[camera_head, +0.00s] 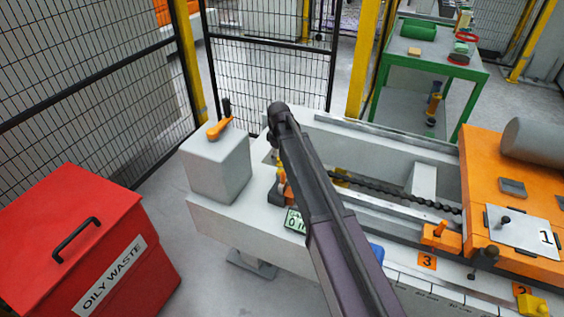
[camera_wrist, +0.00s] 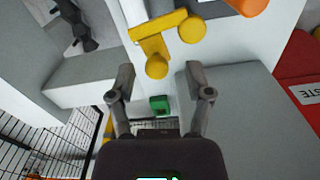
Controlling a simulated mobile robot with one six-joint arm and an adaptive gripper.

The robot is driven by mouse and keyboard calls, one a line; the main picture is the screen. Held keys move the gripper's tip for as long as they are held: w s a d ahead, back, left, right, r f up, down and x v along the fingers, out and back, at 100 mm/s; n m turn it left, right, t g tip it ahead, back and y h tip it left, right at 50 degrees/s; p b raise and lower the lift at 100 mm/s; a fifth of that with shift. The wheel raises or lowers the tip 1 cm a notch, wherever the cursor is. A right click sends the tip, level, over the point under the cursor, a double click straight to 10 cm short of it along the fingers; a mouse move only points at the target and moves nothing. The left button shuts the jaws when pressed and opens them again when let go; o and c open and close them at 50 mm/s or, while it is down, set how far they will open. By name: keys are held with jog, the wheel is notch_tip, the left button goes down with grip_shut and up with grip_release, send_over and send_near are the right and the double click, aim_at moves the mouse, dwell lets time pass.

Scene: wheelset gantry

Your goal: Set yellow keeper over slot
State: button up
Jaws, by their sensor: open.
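A yellow piece (camera_wrist: 155,38), which looks like the keeper, shows in the wrist view as a bar with a short arm and rounded yellow ends. One round end lies just beyond and between the fingertips. My gripper (camera_wrist: 159,76) is open and nothing is clasped between its fingers. In the head view my arm hides the gripper and most of this area; a bit of yellow (camera_head: 341,174) shows just right of the arm. I cannot make out the slot, nor whether the yellow piece touches a finger.
A grey block (camera_head: 216,168) with an orange lever (camera_head: 219,129) stands on the machine's left end. A red oily waste bin (camera_head: 85,245) is at lower left. An orange carriage (camera_head: 485,170) stands right. A mesh fence (camera_head: 275,75) and green table (camera_head: 425,65) are behind.

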jog(key=shift+f, duration=0.35)
